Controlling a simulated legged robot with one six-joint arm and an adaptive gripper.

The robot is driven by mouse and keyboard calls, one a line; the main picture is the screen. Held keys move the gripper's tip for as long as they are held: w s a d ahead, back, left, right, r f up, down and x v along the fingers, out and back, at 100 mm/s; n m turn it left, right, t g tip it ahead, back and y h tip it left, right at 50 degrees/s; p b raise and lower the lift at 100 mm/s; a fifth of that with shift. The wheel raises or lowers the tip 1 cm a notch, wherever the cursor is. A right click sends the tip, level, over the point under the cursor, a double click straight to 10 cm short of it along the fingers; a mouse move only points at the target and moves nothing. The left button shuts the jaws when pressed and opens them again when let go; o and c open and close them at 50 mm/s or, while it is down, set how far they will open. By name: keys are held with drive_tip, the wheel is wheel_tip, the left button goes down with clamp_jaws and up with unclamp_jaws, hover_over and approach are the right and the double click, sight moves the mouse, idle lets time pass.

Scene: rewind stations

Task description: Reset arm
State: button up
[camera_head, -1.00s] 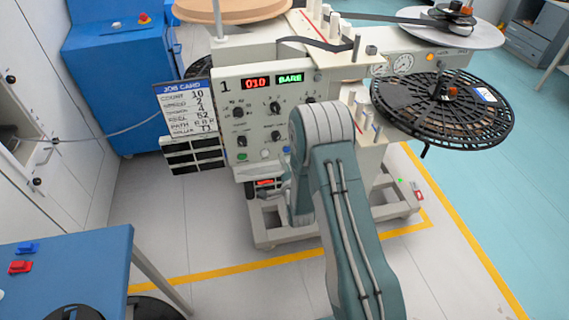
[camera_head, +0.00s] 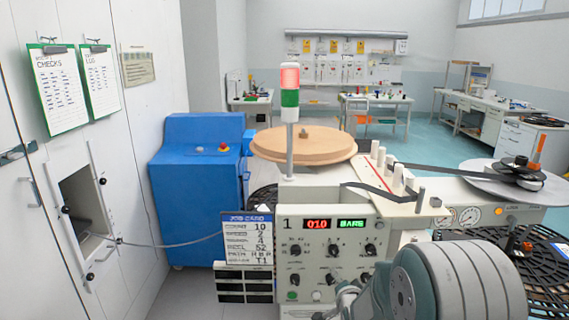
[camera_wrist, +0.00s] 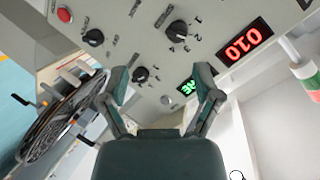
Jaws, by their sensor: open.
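My gripper (camera_wrist: 165,88) is open and empty in the wrist view, its two fingers spread in front of the control panel of station 1 (camera_wrist: 150,60). The panel has several black knobs and displays reading 010 in red and a green word. In the head view the station's panel (camera_head: 325,250) shows "010" and a green word that looks like BARS or BARE. My arm (camera_head: 450,285) covers the panel's lower right; the gripper's tips are not clear there. I cannot tell whether the fingers touch the panel.
A job card (camera_head: 249,240) hangs left of the panel. A lamp post (camera_head: 290,90) glows red on top. A tan reel (camera_head: 303,143) and a black reel (camera_head: 530,262) flank the station. A blue cabinet (camera_head: 195,190) stands left. Benches (camera_head: 375,100) line the back.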

drive_tip(key=s+r+n+g, duration=0.4)
drive_tip(key=s+r+n, duration=0.1)
drive_tip(key=s+r, duration=0.8)
drive_tip(key=s+r+n+g, duration=0.1)
drive_tip(key=s+n+g, duration=0.3)
drive_tip(key=s, duration=1.7)
drive_tip(key=shift+s+r+n+g, duration=0.3)
drive_tip(key=shift+s+r+n, duration=0.1)
drive_tip(key=shift+n, duration=0.2)
